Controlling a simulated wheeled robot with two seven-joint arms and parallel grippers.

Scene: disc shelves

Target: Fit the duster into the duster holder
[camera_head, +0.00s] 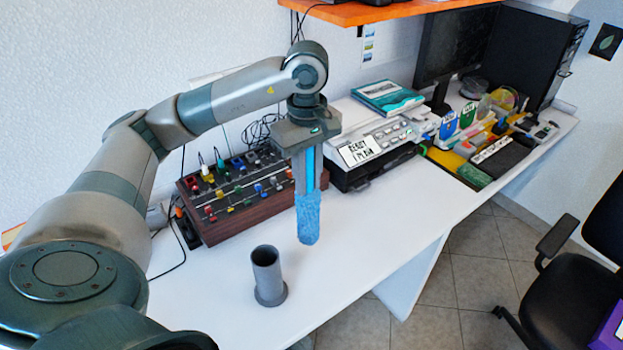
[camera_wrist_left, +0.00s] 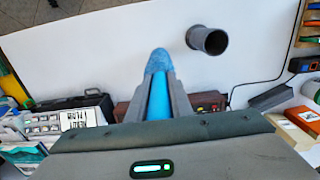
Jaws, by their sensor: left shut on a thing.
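The blue duster (camera_head: 308,217) hangs upright in my left gripper (camera_head: 306,178), fluffy head down, above the table's front part. My left gripper is shut on its shaft. The grey duster holder (camera_head: 268,278) is an open-topped tube with a wider base, standing upright on the white table, left of and nearer than the duster. The duster is apart from the holder. In the left wrist view the duster head (camera_wrist_left: 158,64) points away between the fingers, and the holder (camera_wrist_left: 208,40) lies to its right with its dark opening showing. My right gripper is not in view.
A wooden mixer box (camera_head: 235,195) with coloured knobs stands behind the holder against the wall. A printer-like machine (camera_head: 375,150) stands right of the duster. The white table (camera_head: 350,265) is bare around the holder, with its front edge close by. An office chair (camera_head: 560,255) is at the right.

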